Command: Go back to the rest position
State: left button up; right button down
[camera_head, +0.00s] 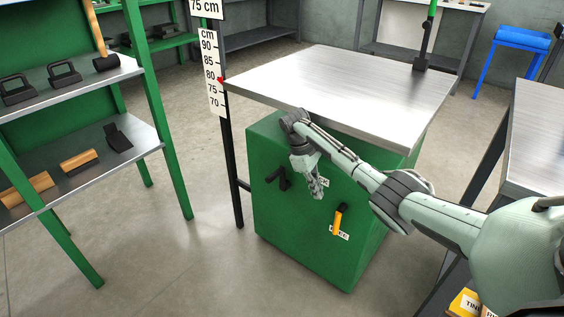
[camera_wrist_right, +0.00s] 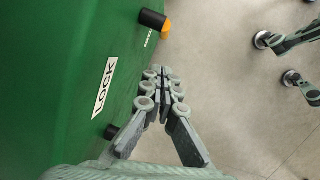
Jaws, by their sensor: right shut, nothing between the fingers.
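My right arm reaches in from the right in the head view, and its gripper (camera_head: 317,190) hangs in front of the green cabinet (camera_head: 275,215) of the metal-topped table. In the right wrist view the gripper (camera_wrist_right: 161,73) is shut and empty, its fingertips together beside the green face (camera_wrist_right: 60,70). A white LOCK label (camera_wrist_right: 105,87) is on that face. A black handle (camera_head: 283,179) is left of the gripper and a yellow-ended handle (camera_head: 339,218) is below and right of it. The gripper appears apart from both handles. My left gripper is not in view.
The metal tabletop (camera_head: 340,85) is bare except for a black and green post (camera_head: 422,55) at its far corner. A height scale (camera_head: 211,75) stands at its left corner. A green shelf (camera_head: 130,150) with tools is on the left; another table (camera_head: 540,140) is on the right.

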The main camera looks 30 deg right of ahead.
jog(key=shift+a+f, duration=0.1)
jog(key=s+a+f+t+y, duration=0.1)
jog(key=s+a+f+t, duration=0.1)
jog(key=s+a+f, duration=1.05)
jog(key=s+a+f+m+t, duration=0.1)
jog(key=s+a+m+t, duration=0.1)
jog(key=s, duration=1.3)
jog(key=m+t, duration=0.1)
jog(key=m, duration=0.1)
jog(key=shift+s+a+m+t, duration=0.2)
jog(key=shift+s+m+t, duration=0.1)
jog(key=shift+m, duration=0.1)
